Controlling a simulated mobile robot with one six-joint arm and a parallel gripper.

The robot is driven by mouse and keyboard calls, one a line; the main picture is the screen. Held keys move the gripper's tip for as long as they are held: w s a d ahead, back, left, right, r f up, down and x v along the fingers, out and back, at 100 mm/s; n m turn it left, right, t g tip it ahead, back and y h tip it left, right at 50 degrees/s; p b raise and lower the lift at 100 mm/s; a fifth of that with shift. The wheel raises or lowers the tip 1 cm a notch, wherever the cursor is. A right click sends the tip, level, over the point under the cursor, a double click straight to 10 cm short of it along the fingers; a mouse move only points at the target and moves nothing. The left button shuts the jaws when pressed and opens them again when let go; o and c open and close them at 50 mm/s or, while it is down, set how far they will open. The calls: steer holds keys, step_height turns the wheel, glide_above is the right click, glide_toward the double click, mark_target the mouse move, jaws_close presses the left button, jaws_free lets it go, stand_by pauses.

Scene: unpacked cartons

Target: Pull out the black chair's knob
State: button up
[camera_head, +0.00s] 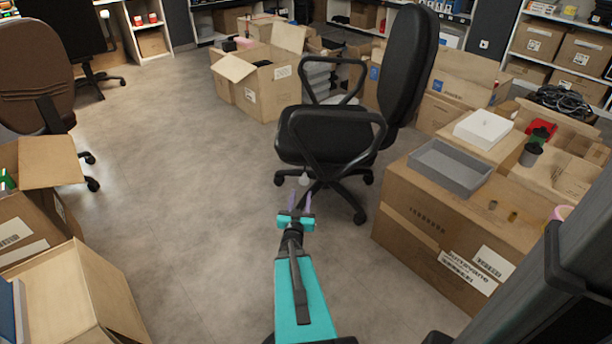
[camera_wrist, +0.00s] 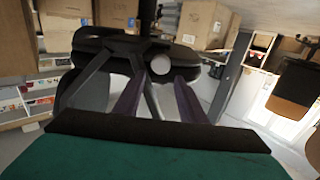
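The black chair (camera_head: 330,132) stands in the middle of the head view, with a tall backrest, two armrests and a wheeled base. It also shows in the wrist view (camera_wrist: 95,90), tilted by the camera. The chair's knob (camera_head: 305,180) is a pale round end below the seat; it also shows in the wrist view (camera_wrist: 160,64), just beyond the fingertips. My gripper (camera_head: 300,200) is open, with its purple fingers (camera_wrist: 157,92) apart and pointing at the knob. The knob appears roughly in line with the gap between the fingers; I cannot tell whether they touch it.
A large carton (camera_head: 410,212) with a grey tray (camera_head: 450,168) on top stands right of the chair. Open cartons (camera_head: 65,300) are at the lower left. A brown chair (camera_head: 35,75) is at the left. The floor (camera_head: 180,170) left of my arm is clear.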

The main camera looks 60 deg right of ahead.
mark_target(306, 174)
steer(key=shift+w+d, duration=0.1)
steer(key=shift+b+x, duration=1.4)
steer(key=shift+x, duration=5.35)
jaws_close()
